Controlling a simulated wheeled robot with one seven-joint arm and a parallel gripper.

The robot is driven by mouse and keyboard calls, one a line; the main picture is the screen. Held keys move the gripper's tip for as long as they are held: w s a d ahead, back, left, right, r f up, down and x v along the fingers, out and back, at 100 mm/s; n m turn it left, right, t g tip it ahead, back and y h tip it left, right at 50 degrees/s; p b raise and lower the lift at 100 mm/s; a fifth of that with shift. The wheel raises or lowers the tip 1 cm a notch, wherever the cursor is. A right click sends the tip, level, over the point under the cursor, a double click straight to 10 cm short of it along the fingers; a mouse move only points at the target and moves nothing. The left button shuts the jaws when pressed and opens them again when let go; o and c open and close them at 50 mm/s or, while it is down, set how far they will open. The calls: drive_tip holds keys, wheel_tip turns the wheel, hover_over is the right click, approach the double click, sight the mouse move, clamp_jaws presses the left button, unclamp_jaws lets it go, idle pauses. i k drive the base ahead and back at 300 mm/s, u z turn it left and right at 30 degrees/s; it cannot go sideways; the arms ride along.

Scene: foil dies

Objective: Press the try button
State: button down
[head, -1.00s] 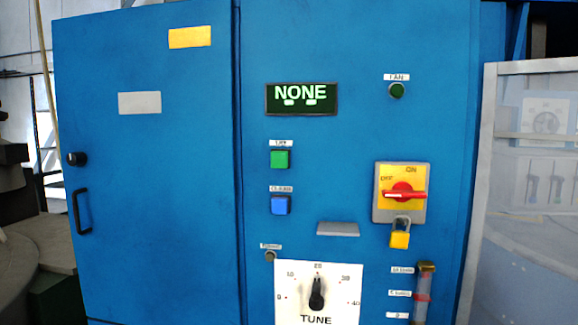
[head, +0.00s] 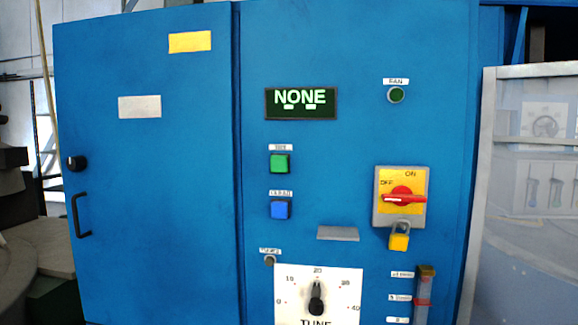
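On the blue cabinet front, a green square button (head: 280,164) sits under a small white label, which is too blurred to read for certain but looks like TRY. A blue square button (head: 280,210) with its own blurred label is just below it. Above them a dark display (head: 301,103) reads NONE in pale green letters, with two small lit marks beneath. My gripper is not in view.
A red-handled rotary switch (head: 403,197) on a yellow plate has a yellow padlock (head: 399,241) below. A grey ledge (head: 338,233) juts out nearby. A TUNE dial (head: 316,299) is at the bottom. A closed door (head: 150,170) is left, a translucent panel (head: 533,190) right.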

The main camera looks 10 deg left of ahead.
sight(279, 164)
drive_tip(key=k, duration=0.65)
drive_tip(key=u, duration=0.6)
drive_tip(key=i, duration=0.8)
drive_tip(key=u, duration=0.8)
drive_tip(key=i, duration=0.25)
drive_tip(key=u, duration=0.25)
